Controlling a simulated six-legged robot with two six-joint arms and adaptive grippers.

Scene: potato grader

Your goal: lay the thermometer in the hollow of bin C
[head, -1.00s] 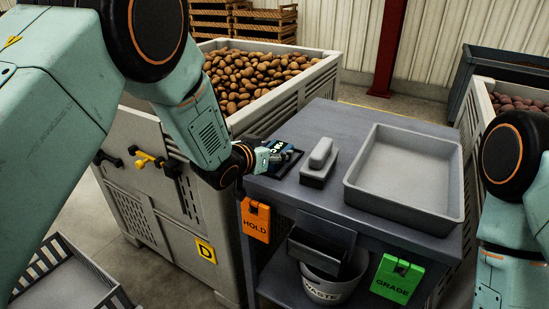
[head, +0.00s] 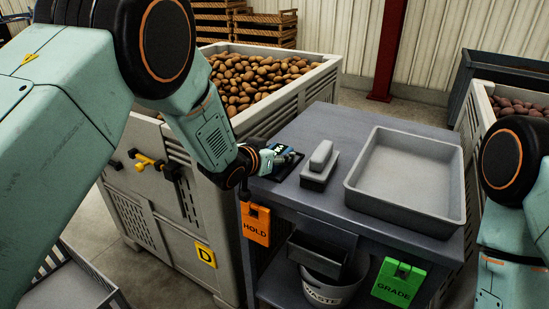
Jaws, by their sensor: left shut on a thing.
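My left gripper (head: 272,157) is shut on a small dark thing with light marks (head: 284,151), which looks like the thermometer, though it is too small to be sure. It is at the left edge of the grey table, over or on a dark flat mat (head: 287,172); I cannot tell whether the thing touches it. My right arm is at the right edge, with its gripper out of view. A bin full of potatoes (head: 318,86) at the back left carries the letter D. Another potato bin (head: 478,104) is at the far right. No letter C can be read.
The grey table (head: 320,216) carries a grey block with a handle (head: 319,166) and a wide empty tray (head: 454,205). Orange HOLD (head: 256,239) and green GRADE (head: 385,292) tags hang in front, with a waste bucket (head: 322,296) below. A yellow-and-black fitting (head: 147,160) is on bin D's side.

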